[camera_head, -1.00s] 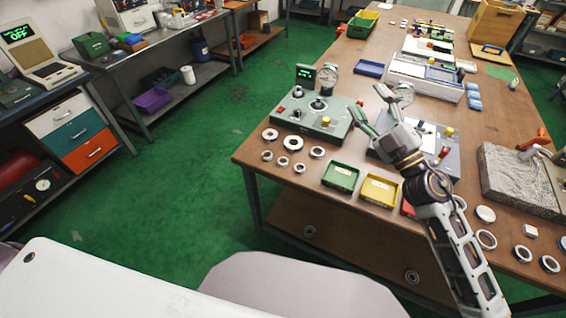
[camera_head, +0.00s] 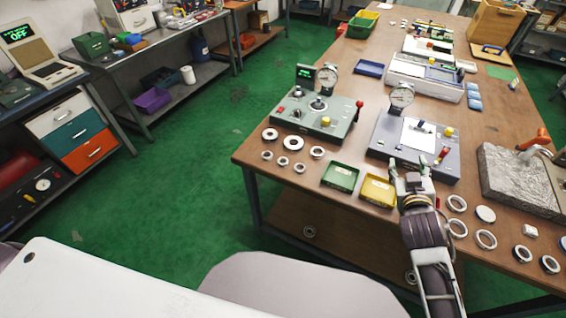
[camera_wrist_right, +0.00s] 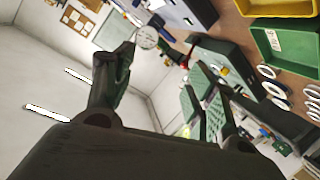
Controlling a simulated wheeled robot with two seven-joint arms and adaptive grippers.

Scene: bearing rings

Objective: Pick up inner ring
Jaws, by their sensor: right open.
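Several metal rings of different sizes lie on the wooden table. One group, with a larger ring (camera_head: 293,143) and a smaller ring (camera_head: 283,161), lies left of the green tray. Another group, with a ring (camera_head: 485,214), lies at the right near the front edge. I cannot tell which is the inner ring. My right gripper (camera_head: 409,166) is open and empty, above the table by the yellow tray and in front of the grey-blue gauge fixture. In the right wrist view its fingers (camera_wrist_right: 160,88) are apart, with rings (camera_wrist_right: 275,90) at the far right. My left gripper is not in view.
The green tray (camera_head: 340,177) and yellow tray (camera_head: 378,191) stand at the front edge. Behind are a green gauge fixture (camera_head: 315,112) and a grey-blue one (camera_head: 415,145), each with a dial gauge. A grey stone block (camera_head: 515,180) stands at the right.

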